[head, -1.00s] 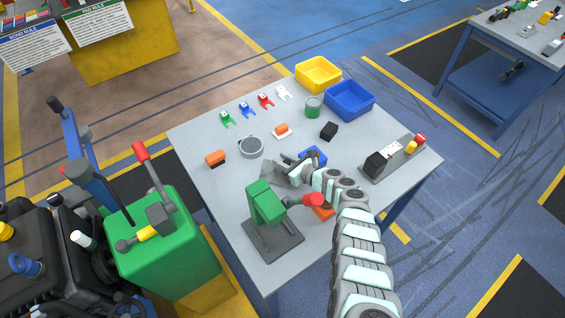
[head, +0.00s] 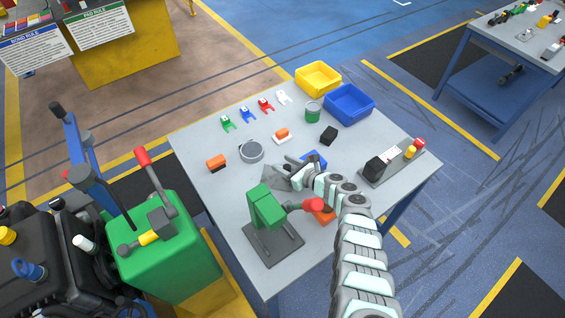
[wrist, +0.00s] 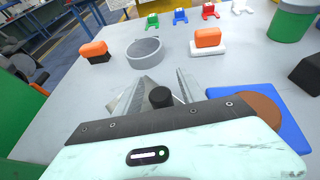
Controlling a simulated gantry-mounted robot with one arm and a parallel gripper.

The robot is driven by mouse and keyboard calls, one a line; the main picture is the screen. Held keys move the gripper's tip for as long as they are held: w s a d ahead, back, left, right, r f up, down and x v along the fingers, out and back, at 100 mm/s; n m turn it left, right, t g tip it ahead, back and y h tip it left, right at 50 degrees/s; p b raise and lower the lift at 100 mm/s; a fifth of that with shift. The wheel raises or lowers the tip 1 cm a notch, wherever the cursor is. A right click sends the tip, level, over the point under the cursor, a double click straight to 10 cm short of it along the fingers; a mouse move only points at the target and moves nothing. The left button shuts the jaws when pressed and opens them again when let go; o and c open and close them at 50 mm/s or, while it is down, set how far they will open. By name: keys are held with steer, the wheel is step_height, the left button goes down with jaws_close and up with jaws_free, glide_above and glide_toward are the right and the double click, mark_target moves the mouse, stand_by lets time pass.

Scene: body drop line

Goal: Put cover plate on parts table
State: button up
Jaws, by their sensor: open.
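A grey plate with a black knob, which looks like the cover plate (head: 272,180), is at the middle of the parts table (head: 225,195), beside the green press. In the wrist view its black knob (wrist: 160,97) stands between the two grey fingers of my gripper (wrist: 168,82). The fingers are apart, with the knob close to them. The plate is largely hidden by the fingers and palm, so I cannot tell whether it lies fully flat. In the head view my gripper (head: 291,172) is low over the table.
The green press (head: 266,208) with a red knob stands close in front of my gripper. A blue pad with a brown disc (wrist: 260,108) lies right. A round grey dish (head: 251,151) lies beyond. Yellow (head: 318,77) and blue bins (head: 349,103) stand at the back. The table's left front is clear.

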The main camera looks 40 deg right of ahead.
steer(key=p+v, duration=0.5)
steer(key=v, duration=0.4)
steer(key=shift+s+r+p, duration=0.1)
steer(key=shift+s+p, duration=0.25)
steer(key=shift+s, duration=0.05)
steer(key=shift+s+d+r, duration=0.15)
steer(key=shift+s, duration=0.55)
steer(key=shift+w+r, duration=0.1)
steer(key=shift+r, duration=0.05)
